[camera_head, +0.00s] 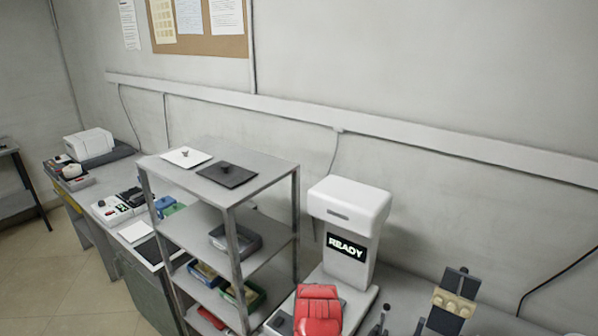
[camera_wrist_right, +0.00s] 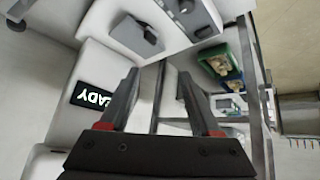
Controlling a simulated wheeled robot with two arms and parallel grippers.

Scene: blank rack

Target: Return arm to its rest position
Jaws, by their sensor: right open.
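My right gripper (camera_wrist_right: 158,72) is in the wrist view. Its two dark fingers with red at their bases stand apart, and nothing shows between them. It hangs near the white machine with the lit READY sign (camera_wrist_right: 90,95) and the grey shelf rack (camera_wrist_right: 160,128). In the head view I cannot make out my right gripper for certain. My left gripper is in neither view.
In the head view the rack (camera_head: 296,215) holds a white plate (camera_head: 187,157) and a black plate (camera_head: 228,174) on top, with bins below. The READY machine (camera_head: 349,225) stands to its right, behind a red object (camera_head: 318,310). A desk with devices is at left.

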